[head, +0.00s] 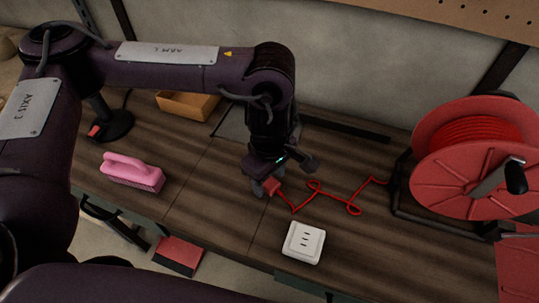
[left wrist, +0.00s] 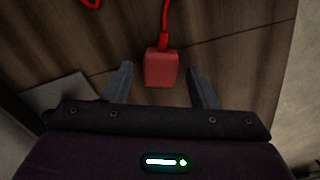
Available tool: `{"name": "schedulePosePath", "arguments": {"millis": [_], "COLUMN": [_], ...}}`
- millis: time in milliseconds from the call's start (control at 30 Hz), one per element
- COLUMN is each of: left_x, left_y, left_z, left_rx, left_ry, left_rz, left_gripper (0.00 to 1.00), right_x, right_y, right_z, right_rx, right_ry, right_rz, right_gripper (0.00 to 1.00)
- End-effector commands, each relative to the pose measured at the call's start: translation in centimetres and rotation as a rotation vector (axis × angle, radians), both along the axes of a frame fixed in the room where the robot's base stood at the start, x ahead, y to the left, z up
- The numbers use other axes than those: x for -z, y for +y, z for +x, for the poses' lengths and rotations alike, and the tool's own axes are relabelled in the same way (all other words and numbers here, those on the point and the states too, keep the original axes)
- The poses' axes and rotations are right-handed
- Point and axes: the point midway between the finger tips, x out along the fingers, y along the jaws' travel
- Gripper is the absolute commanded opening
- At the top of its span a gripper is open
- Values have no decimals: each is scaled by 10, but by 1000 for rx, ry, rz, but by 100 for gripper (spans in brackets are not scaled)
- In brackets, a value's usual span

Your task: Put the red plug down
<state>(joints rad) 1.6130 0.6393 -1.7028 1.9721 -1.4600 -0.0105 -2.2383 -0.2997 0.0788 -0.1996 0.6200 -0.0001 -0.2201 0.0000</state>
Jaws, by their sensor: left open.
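The red plug (head: 271,187) is a small block on the end of a red cord (head: 318,190). In the left wrist view the plug (left wrist: 161,68) sits between the two fingers of my left gripper (left wrist: 160,88), with a gap on each side. My left gripper (head: 265,186) is open, low over the wooden table (head: 215,205). The plug appears to lie on the table. In the head view the gripper partly hides it. My right gripper is not in view.
A red cable reel (head: 470,150) stands at the right, joined to the cord. A white socket block (head: 303,243) lies near the front edge. A pink brush (head: 132,172) and an orange tray (head: 187,105) are at the left. Bare table lies between brush and gripper.

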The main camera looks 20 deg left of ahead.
Motion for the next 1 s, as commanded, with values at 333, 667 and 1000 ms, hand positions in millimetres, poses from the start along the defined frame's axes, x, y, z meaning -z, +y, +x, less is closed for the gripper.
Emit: {"name": "schedulePosePath", "arguments": {"millis": [333,667,1000], "left_x": [-74,-118,-122], "left_y": [0,0,0], "left_z": [2,0,0], "left_rx": [0,0,0], "left_ry": [-8,-1,0], "left_rz": [1,0,0], "left_gripper": [54,54,54], "right_x": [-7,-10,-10], "right_y": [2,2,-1], "right_z": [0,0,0], "right_rx": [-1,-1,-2], "right_ry": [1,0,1], "right_rz": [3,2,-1], "right_gripper": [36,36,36]}}
